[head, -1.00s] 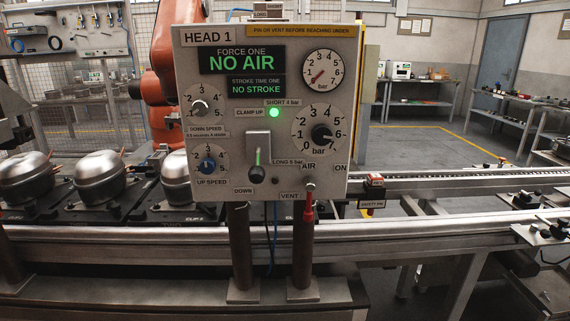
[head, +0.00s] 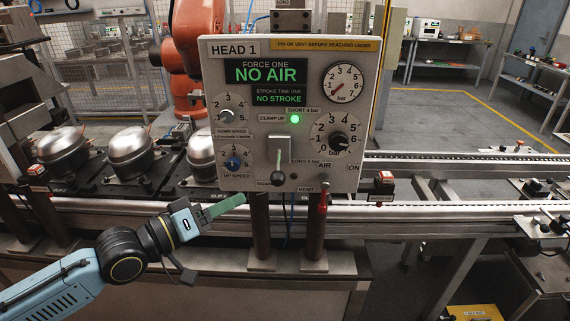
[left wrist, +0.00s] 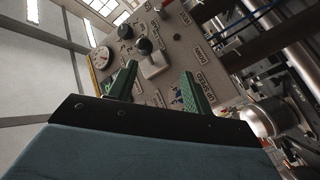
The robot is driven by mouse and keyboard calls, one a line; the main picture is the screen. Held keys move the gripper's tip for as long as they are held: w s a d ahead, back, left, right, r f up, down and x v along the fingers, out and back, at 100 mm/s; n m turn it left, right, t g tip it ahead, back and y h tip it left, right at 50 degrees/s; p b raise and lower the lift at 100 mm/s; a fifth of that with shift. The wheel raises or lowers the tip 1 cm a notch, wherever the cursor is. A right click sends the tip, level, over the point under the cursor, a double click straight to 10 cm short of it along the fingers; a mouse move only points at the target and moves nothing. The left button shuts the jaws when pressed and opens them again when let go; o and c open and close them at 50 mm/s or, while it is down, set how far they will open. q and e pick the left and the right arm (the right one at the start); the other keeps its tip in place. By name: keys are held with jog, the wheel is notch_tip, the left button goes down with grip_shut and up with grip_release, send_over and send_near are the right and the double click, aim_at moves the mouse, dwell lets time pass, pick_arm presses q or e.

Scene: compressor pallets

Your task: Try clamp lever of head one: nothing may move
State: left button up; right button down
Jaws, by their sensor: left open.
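The HEAD 1 panel (head: 355,110) stands upright in the head view. Its clamp lever (head: 278,178) has a black knob hanging low, by the DOWN label, below a pale slot plate (head: 280,145). A green lamp (head: 295,119) is lit beside CLAMP UP. The displays read NO AIR and NO STROKE. My left gripper (head: 238,199) is at the panel's lower left edge, below and left of the lever, apart from it. In the left wrist view its green fingers (left wrist: 158,70) are open and empty, with the lever knob (left wrist: 145,47) beyond them. My right gripper is out of view.
A red-handled vent valve (head: 322,200) hangs at the panel's lower right. A red safety pin block (head: 385,178) sits on the rail to the right. Silver compressors (head: 130,152) stand on the line at left. Two brown posts (head: 260,230) support the panel.

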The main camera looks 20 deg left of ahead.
aim_at(278, 167)
pick_arm(q)
jog(key=d+r+p+x, duration=0.1)
jog(key=r+x, duration=0.1)
jog(key=x, duration=1.1)
jog(key=shift+s+d+h, duration=0.3)
jog(key=shift+d, duration=0.1)
grip_shut()
